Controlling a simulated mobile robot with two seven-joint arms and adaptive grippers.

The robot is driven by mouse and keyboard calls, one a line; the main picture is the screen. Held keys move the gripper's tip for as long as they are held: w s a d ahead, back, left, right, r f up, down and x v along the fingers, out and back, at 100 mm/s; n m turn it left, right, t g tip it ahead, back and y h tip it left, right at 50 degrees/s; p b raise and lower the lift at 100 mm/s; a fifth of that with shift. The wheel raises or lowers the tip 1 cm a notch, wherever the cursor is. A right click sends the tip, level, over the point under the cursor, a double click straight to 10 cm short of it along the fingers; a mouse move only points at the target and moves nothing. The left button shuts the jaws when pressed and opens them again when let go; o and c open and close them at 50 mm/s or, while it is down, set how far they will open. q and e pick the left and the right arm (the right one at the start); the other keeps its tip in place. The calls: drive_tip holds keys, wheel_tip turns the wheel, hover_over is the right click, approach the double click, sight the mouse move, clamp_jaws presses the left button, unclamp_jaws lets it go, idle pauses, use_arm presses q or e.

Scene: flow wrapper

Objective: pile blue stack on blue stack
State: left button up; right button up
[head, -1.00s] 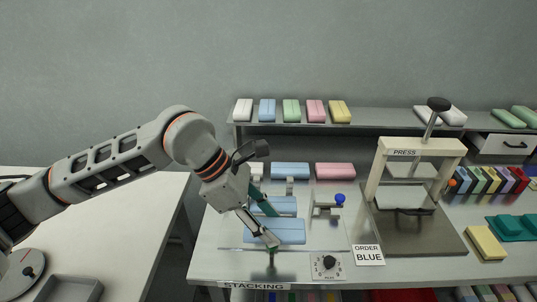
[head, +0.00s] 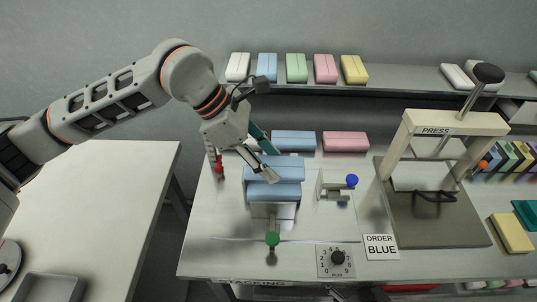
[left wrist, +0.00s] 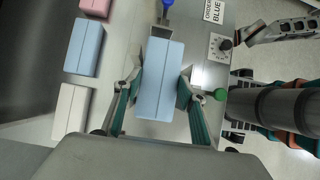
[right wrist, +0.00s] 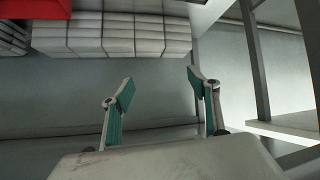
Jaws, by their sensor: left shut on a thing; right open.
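My left gripper (head: 267,161) is shut on a blue stack (head: 287,166), a light blue grooved block, at the stacking station. In the left wrist view this blue stack (left wrist: 161,80) lies between the two fingers. More blue (head: 274,191) shows directly below it in the head view; I cannot tell whether the two touch. Another blue stack (head: 293,140) lies behind on the bench, and it also shows in the left wrist view (left wrist: 84,47). My right gripper (right wrist: 160,88) is open and empty, low down facing a shelf area.
A pink stack (head: 346,142) lies beside the rear blue one. A blue-knobbed clamp (head: 335,186), a numbered dial (head: 337,260), an "ORDER BLUE" card (head: 381,246) and the press (head: 435,135) stand to the right. A green knob (head: 272,240) is in front.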

sight(268, 184)
use_arm(q)
drive_tip(key=shift+f+b, duration=1.1)
drive_tip(key=shift+f, duration=1.55)
drive_tip(key=shift+f, duration=0.1)
drive_tip(key=o, duration=0.8)
drive_tip(key=v, duration=1.2)
